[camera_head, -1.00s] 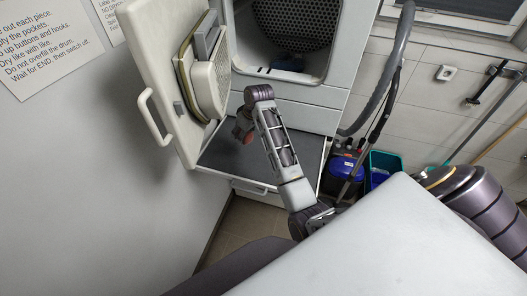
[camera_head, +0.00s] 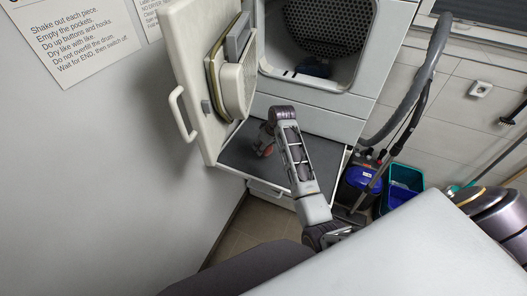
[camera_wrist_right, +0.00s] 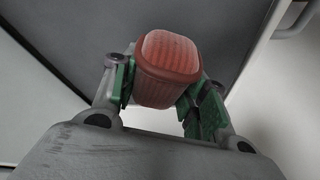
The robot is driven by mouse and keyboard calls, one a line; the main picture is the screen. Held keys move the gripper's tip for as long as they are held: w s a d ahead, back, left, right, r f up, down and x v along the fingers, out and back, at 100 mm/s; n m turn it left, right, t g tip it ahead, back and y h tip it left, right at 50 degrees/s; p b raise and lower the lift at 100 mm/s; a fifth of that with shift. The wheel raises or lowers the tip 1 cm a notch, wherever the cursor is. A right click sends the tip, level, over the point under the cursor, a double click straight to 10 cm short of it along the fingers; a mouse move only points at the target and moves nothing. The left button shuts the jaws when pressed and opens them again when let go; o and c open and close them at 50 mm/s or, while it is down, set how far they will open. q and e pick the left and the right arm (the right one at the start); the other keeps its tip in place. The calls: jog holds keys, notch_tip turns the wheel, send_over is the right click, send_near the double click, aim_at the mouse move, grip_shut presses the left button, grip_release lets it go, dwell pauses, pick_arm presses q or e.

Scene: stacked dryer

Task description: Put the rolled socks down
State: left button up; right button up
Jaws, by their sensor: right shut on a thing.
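The rolled socks (camera_wrist_right: 168,68) are a reddish, ribbed bundle between the green-padded fingers of my right gripper in the right wrist view. In the head view, my right gripper (camera_head: 265,138) is partly hidden by its wrist. It is shut on the socks, over the dark grey pull-out shelf (camera_head: 235,154) below the dryer opening. Only a small reddish part of the socks shows there. The socks are close to the shelf surface; I cannot tell whether they touch it. My left gripper is not in view.
The dryer door (camera_head: 193,70) stands open on the left. A dark blue item (camera_head: 313,67) lies in the drum opening (camera_head: 325,25). Much of the shelf is bare.

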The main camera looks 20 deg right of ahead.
jog(key=shift+f+p, duration=0.3)
jog(key=shift+f, duration=1.55)
jog(key=shift+f, duration=0.1)
jog(key=o, duration=1)
jog(key=shift+b+v, duration=0.85)
jog(key=shift+v, duration=5.25)
